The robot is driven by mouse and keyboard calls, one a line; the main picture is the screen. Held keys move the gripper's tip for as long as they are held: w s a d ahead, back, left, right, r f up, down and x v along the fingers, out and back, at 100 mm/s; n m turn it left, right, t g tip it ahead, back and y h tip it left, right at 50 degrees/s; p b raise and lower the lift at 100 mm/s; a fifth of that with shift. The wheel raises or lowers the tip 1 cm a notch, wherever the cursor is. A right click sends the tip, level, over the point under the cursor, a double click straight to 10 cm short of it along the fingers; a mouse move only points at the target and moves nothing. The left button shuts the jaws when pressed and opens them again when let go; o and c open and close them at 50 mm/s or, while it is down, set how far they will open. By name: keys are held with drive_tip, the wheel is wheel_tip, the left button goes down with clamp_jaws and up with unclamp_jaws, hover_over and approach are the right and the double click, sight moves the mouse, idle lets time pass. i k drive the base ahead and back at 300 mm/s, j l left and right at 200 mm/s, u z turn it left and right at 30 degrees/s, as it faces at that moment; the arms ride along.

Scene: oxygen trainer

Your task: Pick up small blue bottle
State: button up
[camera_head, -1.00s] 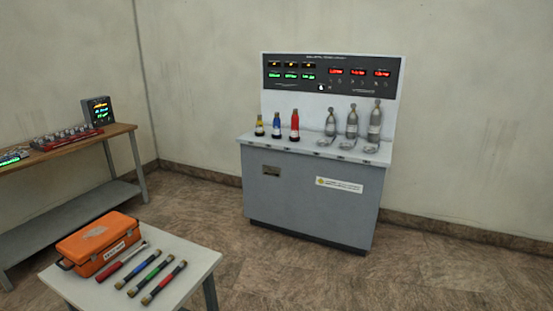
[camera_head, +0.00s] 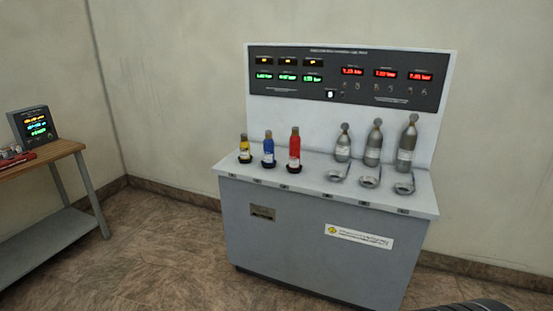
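The small blue bottle (camera_head: 268,148) stands upright on top of the grey cabinet (camera_head: 310,240), on a dark base. It is in the middle of a row of three, between a shorter yellow bottle (camera_head: 244,148) on its left and a taller red bottle (camera_head: 294,148) on its right. The blue bottle has a pale label band and a brownish top. My gripper is not in view.
Three grey bottles (camera_head: 372,145) stand on the right of the cabinet top, with ring-shaped holders (camera_head: 369,182) before them. A display panel (camera_head: 345,78) rises behind. A wooden bench (camera_head: 62,150) with a monitor (camera_head: 34,126) stands at left. Floor before the cabinet's left is clear.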

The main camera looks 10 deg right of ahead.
sight(268, 143)
drive_tip(key=i+z, duration=0.4)
drive_tip(key=z, duration=0.2)
drive_tip(key=i+j+z, duration=0.35)
drive_tip(key=j, duration=0.25)
drive_tip(key=i+j+z, duration=0.15)
drive_tip(key=i+j, duration=0.15)
drive_tip(key=i+j+z, duration=0.2)
drive_tip(key=j, duration=0.25)
drive_tip(key=i+j+z, duration=0.15)
drive_tip(key=j, duration=0.25)
drive_tip(key=i+j+z, duration=0.2)
drive_tip(key=j, duration=0.2)
drive_tip(key=j+z, duration=0.15)
drive_tip(key=j, duration=0.25)
drive_tip(key=i+j+z, duration=0.2)
drive_tip(key=j, duration=1.15)
